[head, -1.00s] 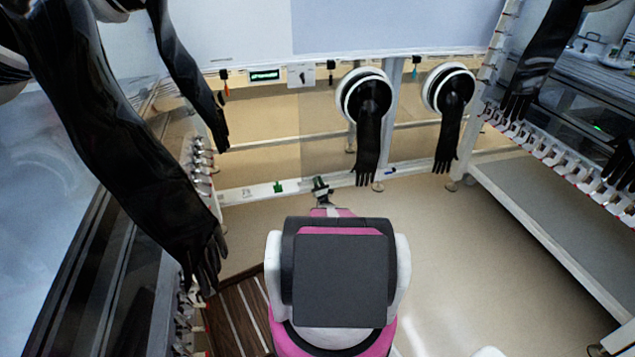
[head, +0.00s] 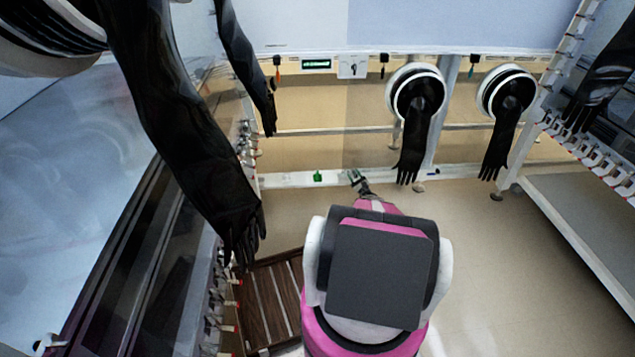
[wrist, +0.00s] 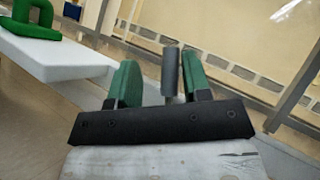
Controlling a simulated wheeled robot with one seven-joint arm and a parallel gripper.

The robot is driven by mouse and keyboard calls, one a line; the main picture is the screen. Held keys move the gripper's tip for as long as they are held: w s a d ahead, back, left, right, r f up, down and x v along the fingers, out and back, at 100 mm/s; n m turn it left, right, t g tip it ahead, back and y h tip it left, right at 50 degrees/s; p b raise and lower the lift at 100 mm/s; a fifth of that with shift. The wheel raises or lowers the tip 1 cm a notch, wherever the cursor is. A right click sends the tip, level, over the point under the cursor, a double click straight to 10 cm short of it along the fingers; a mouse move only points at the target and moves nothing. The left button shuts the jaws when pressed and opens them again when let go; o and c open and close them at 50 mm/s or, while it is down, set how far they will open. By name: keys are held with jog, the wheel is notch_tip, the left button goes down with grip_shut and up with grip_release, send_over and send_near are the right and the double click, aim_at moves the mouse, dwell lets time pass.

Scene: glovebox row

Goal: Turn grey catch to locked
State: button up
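A grey upright cylinder, which looks like the grey catch (wrist: 170,72), stands between my fingers in the wrist view, nearer the right finger. I cannot tell whether it is level with the fingertips or beyond them. My gripper (wrist: 156,78) is open, with its two green-padded fingers apart and bare space on the left of the grey piece. In the head view my gripper (head: 356,177) is at the white rail (head: 290,181) along the far wall. The catch cannot be made out there beside the fingers.
A green handle (head: 318,177) stands on the rail left of my gripper; a green loop (wrist: 38,22) shows in the wrist view. Black gloves hang at left (head: 190,120) and from ports at right (head: 413,140). A slatted wooden piece (head: 265,300) lies below. Floor at right is clear.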

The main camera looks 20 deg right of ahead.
jog(key=n+g, duration=0.1)
jog(key=n+g+y, duration=0.1)
jog(key=n, duration=0.1)
jog(key=a+n+g, duration=0.1)
jog(key=shift+w+a+f+n+y, duration=0.1)
jog(key=shift+w+f+n+y, duration=0.05)
jog(key=shift+f+n+y, duration=0.25)
jog(key=n+g, duration=0.1)
jog(key=a+f+n+g, duration=0.1)
jog(key=n+g, duration=0.1)
jog(key=shift+w, duration=0.1)
jog(key=s+d+n+g+h, duration=0.25)
jog(key=s+d, duration=0.25)
jog(key=s, duration=0.4)
jog(key=s+a+r+n+g, duration=0.1)
jog(key=a+r, duration=0.4)
jog(key=a, duration=0.5)
jog(key=s+a+r+n+g+y, duration=0.1)
jog(key=a+r+n+g, duration=0.3)
jog(key=a, duration=0.6)
jog(key=s+a+r+n+g+y, duration=0.1)
jog(key=s+a+r+n+g, duration=0.2)
jog(key=a, duration=0.7)
jog(key=shift+a+r+g, duration=0.3)
jog(key=shift+r+g, duration=0.65)
jog(key=shift+r, duration=1.45)
